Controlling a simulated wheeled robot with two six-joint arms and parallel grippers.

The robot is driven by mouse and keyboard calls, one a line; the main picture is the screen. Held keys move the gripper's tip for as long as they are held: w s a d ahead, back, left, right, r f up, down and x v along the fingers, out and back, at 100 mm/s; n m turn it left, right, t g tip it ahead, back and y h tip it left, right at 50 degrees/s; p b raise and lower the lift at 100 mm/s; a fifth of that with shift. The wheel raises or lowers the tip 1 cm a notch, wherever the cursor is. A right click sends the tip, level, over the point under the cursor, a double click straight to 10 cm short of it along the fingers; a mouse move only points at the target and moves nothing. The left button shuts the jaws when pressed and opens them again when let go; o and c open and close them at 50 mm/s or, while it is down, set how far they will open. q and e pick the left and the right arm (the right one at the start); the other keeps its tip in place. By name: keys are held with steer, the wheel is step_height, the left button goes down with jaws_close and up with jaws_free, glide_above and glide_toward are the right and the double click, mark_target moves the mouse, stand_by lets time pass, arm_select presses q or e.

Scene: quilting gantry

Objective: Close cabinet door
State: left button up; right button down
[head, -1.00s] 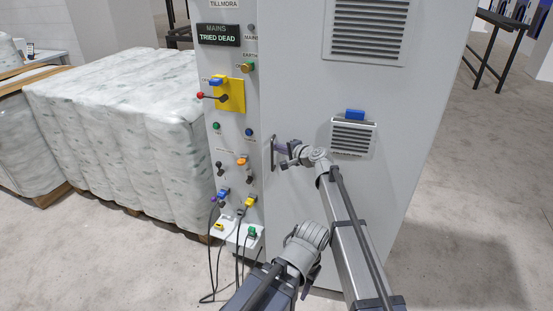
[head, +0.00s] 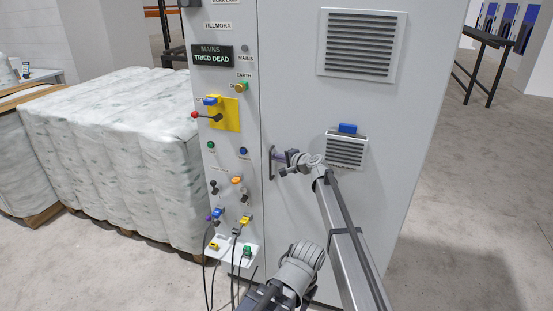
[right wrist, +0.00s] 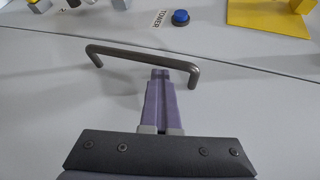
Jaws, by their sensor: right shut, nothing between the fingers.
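The grey cabinet door (head: 300,225) has a dark bar handle (head: 271,163) near its left edge; the handle spans the right wrist view (right wrist: 140,54). The door looks nearly flush with the control panel (head: 229,130), with a thin seam between them; I cannot tell whether it is fully shut. My right gripper (head: 282,156) is at the handle. Its purple fingers are together and empty, with their tips (right wrist: 160,74) close to the bar, inside the handle's span. Contact is unclear. My left arm shows low in the middle, but its gripper is not visible.
The panel carries switches, a yellow plate (head: 226,113) with a red-knobbed lever, and hanging cables (head: 235,265). Wrapped pallet goods (head: 110,150) stand close on the left. Bare floor (head: 470,215) lies open on the right.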

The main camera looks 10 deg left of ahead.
steer(key=shift+w+d, duration=0.15)
steer(key=shift+w, duration=0.1)
steer(key=s+d+f+n+g+h+p, duration=0.1)
steer(key=s+d+f+n+g+h, duration=0.25)
steer(key=s+d, duration=1.05)
steer(key=s+d+f+n+g+h+p, duration=0.15)
steer(key=s+d+f+h, duration=0.3)
steer(key=s+d, duration=0.85)
steer(key=s+d+f+n+g+h, duration=0.4)
steer(key=s+d, duration=0.7)
steer(key=s, duration=0.6)
steer(key=s+a+n, duration=0.1)
steer(key=s+a, duration=0.2)
steer(key=a, duration=0.2)
steer(key=s+a+f+n, duration=0.1)
steer(key=s+a, duration=0.1)
steer(key=a, duration=0.4)
steer(key=shift+s+h, duration=0.4)
